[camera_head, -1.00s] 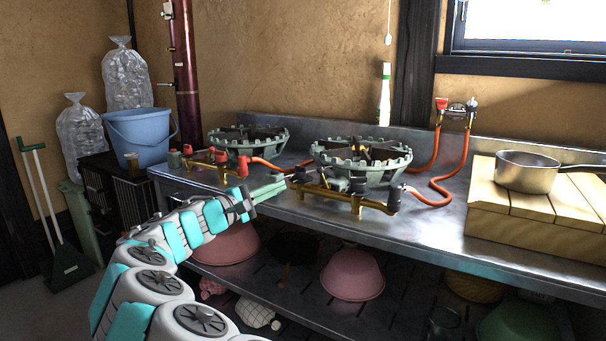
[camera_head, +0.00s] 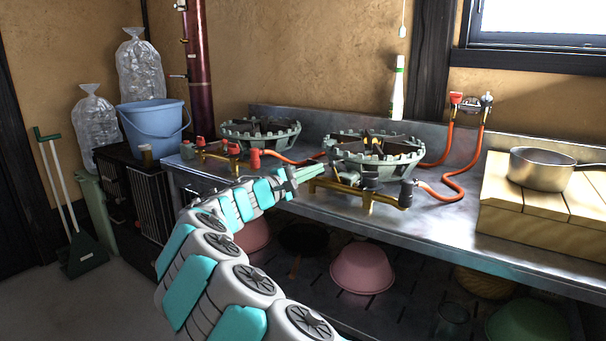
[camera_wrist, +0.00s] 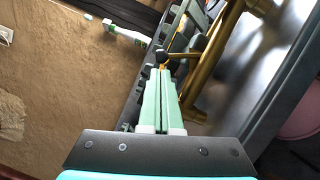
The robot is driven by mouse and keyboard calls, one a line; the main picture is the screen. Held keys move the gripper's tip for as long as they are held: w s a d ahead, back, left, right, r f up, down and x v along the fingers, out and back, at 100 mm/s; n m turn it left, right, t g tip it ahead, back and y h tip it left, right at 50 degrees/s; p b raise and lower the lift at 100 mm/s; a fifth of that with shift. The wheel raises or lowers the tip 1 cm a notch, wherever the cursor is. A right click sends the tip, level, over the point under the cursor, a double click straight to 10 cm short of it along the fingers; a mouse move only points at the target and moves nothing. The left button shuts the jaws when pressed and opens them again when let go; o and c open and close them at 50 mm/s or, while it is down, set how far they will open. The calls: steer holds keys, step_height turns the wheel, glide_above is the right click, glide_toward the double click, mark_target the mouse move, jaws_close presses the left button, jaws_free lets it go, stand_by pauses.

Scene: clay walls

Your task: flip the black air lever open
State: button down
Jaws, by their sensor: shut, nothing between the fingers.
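My gripper (camera_head: 318,168) is shut and empty, its pale green fingers side by side, at the left front of the right-hand gas burner (camera_head: 375,160). In the wrist view the gripper (camera_wrist: 162,72) points at a black lever (camera_wrist: 182,56) with a rounded end beside the brass gas pipe (camera_wrist: 212,55). The fingertips are very close to the lever; I cannot tell whether they touch. In the head view, black knobs (camera_head: 371,182) sit on the brass pipe (camera_head: 360,192), and the lever is hard to make out behind the fingers. A small yellow flame shows inside the burner.
A second burner (camera_head: 258,135) stands to the left with red-knobbed valves. An orange hose (camera_head: 455,180) runs from the right end of the pipe. A saucepan (camera_head: 541,170) sits on a wooden box (camera_head: 520,205). The metal counter (camera_head: 440,225) is clear in front.

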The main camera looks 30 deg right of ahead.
steer(key=shift+d+r, duration=0.1)
steer(key=shift+d, duration=0.45)
steer(key=shift+s+d+r+m+b, duration=0.1)
steer(key=shift+s+r+m+b, duration=0.25)
steer(key=shift+m+b, duration=0.55)
steer(key=shift+s+d+r+m+y+b, duration=0.1)
steer(key=shift+s+m+y+b, duration=0.1)
steer(key=shift+m+y+b, duration=0.35)
steer(key=s+m+b, duration=0.1)
steer(key=m+b, duration=0.1)
steer(key=b, duration=0.1)
steer(key=s+d+r+m+y+b, duration=0.1)
steer(key=s+m+b, duration=0.1)
steer(key=s+d+m+y+b, duration=0.1)
steer(key=m+b, duration=0.1)
steer(key=b, duration=0.1)
steer(key=shift+s+r+m+b, duration=0.3)
steer(key=shift+m+b, duration=0.05)
steer(key=s+a+r, duration=0.1)
steer(key=a, duration=0.9)
steer(key=shift+r+b, duration=0.2)
steer(key=shift+b, duration=0.1)
